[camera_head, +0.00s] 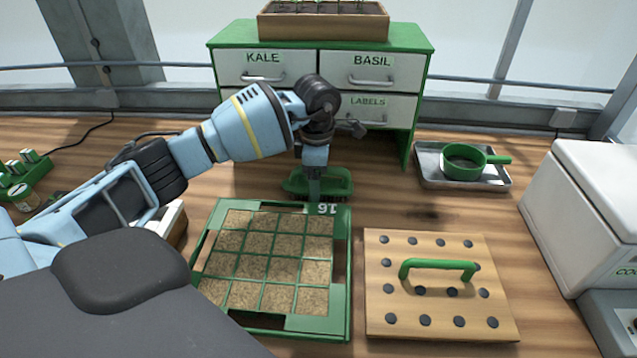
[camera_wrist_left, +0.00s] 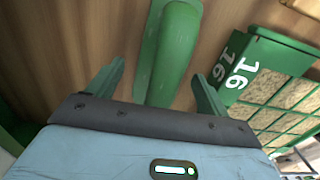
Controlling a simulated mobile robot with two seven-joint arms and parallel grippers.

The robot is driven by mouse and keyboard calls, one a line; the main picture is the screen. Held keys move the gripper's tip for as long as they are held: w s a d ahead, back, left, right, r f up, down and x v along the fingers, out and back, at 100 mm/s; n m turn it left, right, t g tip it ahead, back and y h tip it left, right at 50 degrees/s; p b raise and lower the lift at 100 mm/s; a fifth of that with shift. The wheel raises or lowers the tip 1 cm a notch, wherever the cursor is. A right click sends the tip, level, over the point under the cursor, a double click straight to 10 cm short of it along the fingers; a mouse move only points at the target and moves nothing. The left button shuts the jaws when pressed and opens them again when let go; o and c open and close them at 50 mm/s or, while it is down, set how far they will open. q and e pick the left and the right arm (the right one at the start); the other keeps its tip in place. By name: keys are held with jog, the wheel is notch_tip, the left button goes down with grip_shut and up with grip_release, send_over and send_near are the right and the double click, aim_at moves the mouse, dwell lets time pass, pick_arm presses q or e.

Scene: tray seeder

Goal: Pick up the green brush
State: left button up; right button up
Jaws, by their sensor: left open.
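The green brush (camera_head: 338,184) lies on the wooden bench just behind the seed tray, partly hidden by my left gripper in the head view. My left gripper (camera_head: 314,190) points down over the brush. In the left wrist view the green brush (camera_wrist_left: 170,50) runs lengthwise between the two open fingers of my left gripper (camera_wrist_left: 158,82). There is a visible gap on each side, and I cannot tell how far the fingertips are above the bench. My right gripper is not in view.
The green seed tray (camera_head: 341,275) marked 16 lies directly in front of the brush. A wooden dibber board (camera_head: 440,327) with a green handle is right of it. A drawer cabinet (camera_head: 427,75) stands behind. A metal tray (camera_head: 430,165) holds a green sieve (camera_head: 488,172).

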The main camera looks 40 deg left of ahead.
pick_arm(q)
jog(key=shift+c, duration=0.5)
jog(key=c, duration=1)
jog(key=shift+r, duration=0.1)
notch_tip(320, 180, up, 10)
jog(key=shift+f, duration=0.1)
jog(key=o, duration=0.4)
jog(key=shift+c, duration=1.4)
